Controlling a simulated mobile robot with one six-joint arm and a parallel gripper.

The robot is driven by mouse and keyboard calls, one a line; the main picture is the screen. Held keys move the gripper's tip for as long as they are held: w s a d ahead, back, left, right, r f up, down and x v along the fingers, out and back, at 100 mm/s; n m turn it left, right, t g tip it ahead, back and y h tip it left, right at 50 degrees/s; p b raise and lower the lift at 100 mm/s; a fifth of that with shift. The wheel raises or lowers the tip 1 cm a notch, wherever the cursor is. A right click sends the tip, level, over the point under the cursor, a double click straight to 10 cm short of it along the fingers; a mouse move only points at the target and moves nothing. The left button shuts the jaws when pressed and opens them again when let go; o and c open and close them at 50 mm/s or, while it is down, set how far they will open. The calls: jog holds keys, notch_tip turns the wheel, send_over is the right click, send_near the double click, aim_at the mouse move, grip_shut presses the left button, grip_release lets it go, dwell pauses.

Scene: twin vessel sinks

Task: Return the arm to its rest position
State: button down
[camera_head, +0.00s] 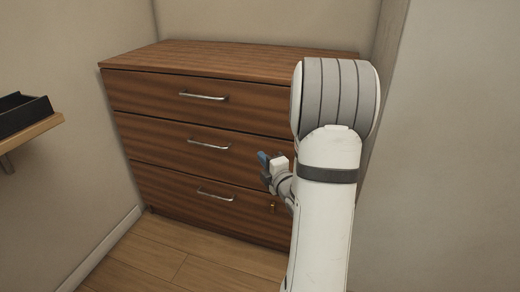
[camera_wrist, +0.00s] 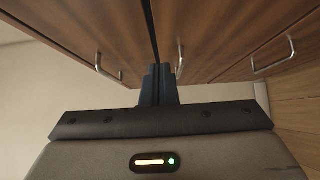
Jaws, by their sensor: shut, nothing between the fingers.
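My arm rises at the right of the head view, in front of the right part of a wooden dresser. My gripper (camera_head: 264,168) shows at the arm's left side, in front of the dresser's face, partly hidden by the arm. In the wrist view my gripper's two dark fingers (camera_wrist: 158,84) are together with nothing between them. The wrist view looks at the dresser's front and several of its handles.
The wooden dresser (camera_head: 230,60) has three drawers with metal handles (camera_head: 203,97), all seemingly closed. A wooden shelf (camera_head: 30,140) with a black tray (camera_head: 24,114) juts in at the left. A pale wall stands close at the right. Wood floor (camera_head: 185,262) is clear in front.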

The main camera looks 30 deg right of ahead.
jog(key=s, duration=0.4)
jog(key=s+a+r+m+g+h+p, duration=0.1)
jog(key=a+r+m+g+p, duration=0.25)
jog(key=r+p, duration=0.55)
jog(key=a+r+m+g+h+p, duration=0.1)
jog(key=a+r+m+g+p, duration=0.3)
jog(key=r+p, duration=0.55)
jog(key=s+a+r+m+g+y+p, duration=0.1)
jog(key=s+a+r+m+g+p, duration=0.3)
jog(key=s+r+p, duration=0.4)
jog(key=s+a+r+m+g+y+p, duration=0.2)
jog(key=s+a+r+m+g+p, duration=0.2)
jog(key=s+a+r+p, duration=0.5)
notch_tip(320, 180, up, 3)
jog(key=shift+s+a+f+m, duration=0.15)
jog(key=shift+s+a+m, duration=0.15)
jog(key=shift+s+m, duration=0.6)
